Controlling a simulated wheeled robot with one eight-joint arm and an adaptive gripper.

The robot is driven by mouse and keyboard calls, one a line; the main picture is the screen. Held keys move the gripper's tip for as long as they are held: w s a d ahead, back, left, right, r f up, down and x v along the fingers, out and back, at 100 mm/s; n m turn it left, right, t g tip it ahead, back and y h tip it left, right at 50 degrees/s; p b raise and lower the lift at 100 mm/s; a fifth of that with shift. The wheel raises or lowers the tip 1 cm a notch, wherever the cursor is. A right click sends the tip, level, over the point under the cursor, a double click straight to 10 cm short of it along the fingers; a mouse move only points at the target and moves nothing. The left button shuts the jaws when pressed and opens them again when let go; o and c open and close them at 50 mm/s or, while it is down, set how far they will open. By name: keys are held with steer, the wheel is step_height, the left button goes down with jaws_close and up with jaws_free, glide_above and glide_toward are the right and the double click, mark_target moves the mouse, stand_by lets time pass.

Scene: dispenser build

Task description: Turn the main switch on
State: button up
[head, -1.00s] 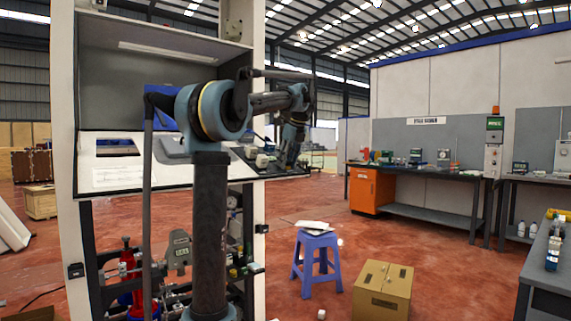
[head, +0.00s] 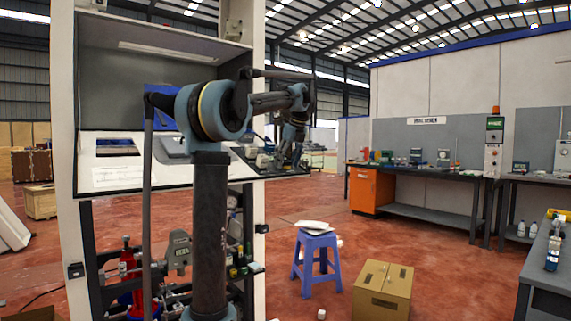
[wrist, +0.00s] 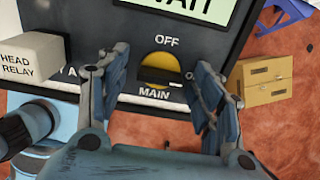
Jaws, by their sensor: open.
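The main switch (wrist: 160,70) is a round yellow knob with a dark bar across it, on a black panel (wrist: 128,28) in the wrist view. "OFF" is printed above it and "MAIN" below. The bar lies roughly sideways, with a white mark near its right end. My gripper (wrist: 161,60) is open, with one finger on each side of the switch in the picture. I cannot tell whether a finger touches the bar. In the head view my gripper (head: 287,158) is small, over the right end of the cabinet's shelf, and the switch cannot be made out.
A white block marked "HEAD RELAY" (wrist: 30,57) stands left of the fingers on the panel. A lit sign (wrist: 190,8) is above the switch. A cardboard box (head: 382,290) and a blue stool (head: 316,262) stand on the floor to the right of the cabinet (head: 155,55).

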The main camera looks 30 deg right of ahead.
steer(key=shift+r, duration=0.15)
steer(key=v, duration=1.1)
steer(key=shift+r, duration=0.3)
steer(key=shift+s, duration=0.1)
